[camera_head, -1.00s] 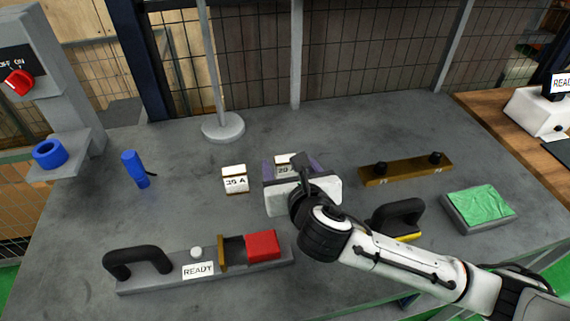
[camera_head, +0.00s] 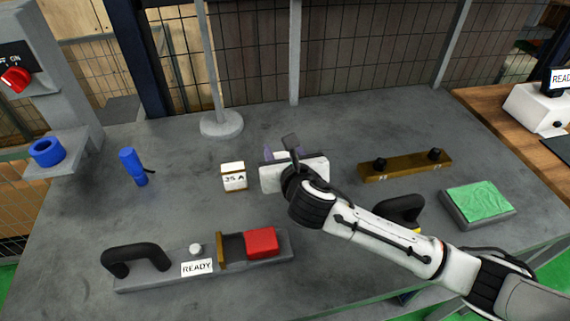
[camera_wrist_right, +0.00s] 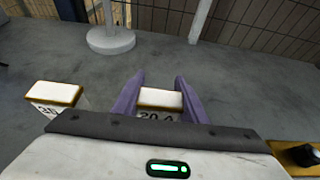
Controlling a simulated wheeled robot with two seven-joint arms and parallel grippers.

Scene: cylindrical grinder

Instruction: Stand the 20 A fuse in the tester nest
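My right gripper (camera_head: 284,154) is at the middle of the table, with purple fingers. In the right wrist view its fingers (camera_wrist_right: 160,84) stand on both sides of the 20 A fuse (camera_wrist_right: 160,98), with no clear gap. The fuse has a white top and tan edges; its label is partly cut off by my gripper body. I cannot tell whether it is off the table. A grey fixture marked READY (camera_head: 160,272) lies at front left, with a black handle, white button, brass plate and red block (camera_head: 261,242); a gap lies between plate and block. My left gripper is not in view.
Another labelled fuse (camera_head: 233,177) stands close left of my gripper. A blue cylinder (camera_head: 133,166), a round post base (camera_head: 221,124), a brass bar (camera_head: 405,166) and a green-topped tray (camera_head: 479,203) are around. A black handle (camera_head: 398,208) is partly behind my arm.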

